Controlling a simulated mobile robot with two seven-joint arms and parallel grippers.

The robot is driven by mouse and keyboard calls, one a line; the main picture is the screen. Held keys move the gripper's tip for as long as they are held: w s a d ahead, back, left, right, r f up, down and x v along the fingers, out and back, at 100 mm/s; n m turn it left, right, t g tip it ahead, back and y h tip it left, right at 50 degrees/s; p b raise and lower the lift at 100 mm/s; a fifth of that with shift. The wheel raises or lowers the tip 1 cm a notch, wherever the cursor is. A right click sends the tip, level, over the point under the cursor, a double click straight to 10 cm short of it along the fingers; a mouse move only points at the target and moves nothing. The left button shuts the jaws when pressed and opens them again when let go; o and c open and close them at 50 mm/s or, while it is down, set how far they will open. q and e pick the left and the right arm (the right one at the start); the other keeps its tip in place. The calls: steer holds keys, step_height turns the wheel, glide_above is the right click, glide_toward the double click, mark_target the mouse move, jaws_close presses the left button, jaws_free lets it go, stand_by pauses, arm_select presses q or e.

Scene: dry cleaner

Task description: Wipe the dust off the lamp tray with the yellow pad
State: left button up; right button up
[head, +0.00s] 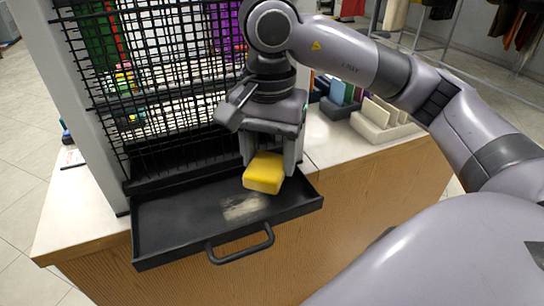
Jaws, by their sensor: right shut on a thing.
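The lamp tray (172,226) is a shallow black tray with a front handle, sticking out from the base of a black wire grid panel. A pale patch of dust (243,207) lies on its floor, right of the middle. My right gripper (268,165) is shut on the yellow pad (264,174), pointing down over the right part of the tray. The pad is just behind and right of the dust; I cannot tell whether it touches the tray floor. The pad may hide some dust. My left gripper is not in view.
The black wire grid (150,80) rises directly behind the tray, close to my right gripper. The tray's handle (240,246) juts out in front. A light holder with cards (383,120) stands on the counter at right.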

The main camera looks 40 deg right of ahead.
steer(key=shift+r, duration=0.2)
steer(key=shift+r, duration=0.15)
steer(key=shift+r+p, duration=1.1)
steer(key=shift+r, duration=0.3)
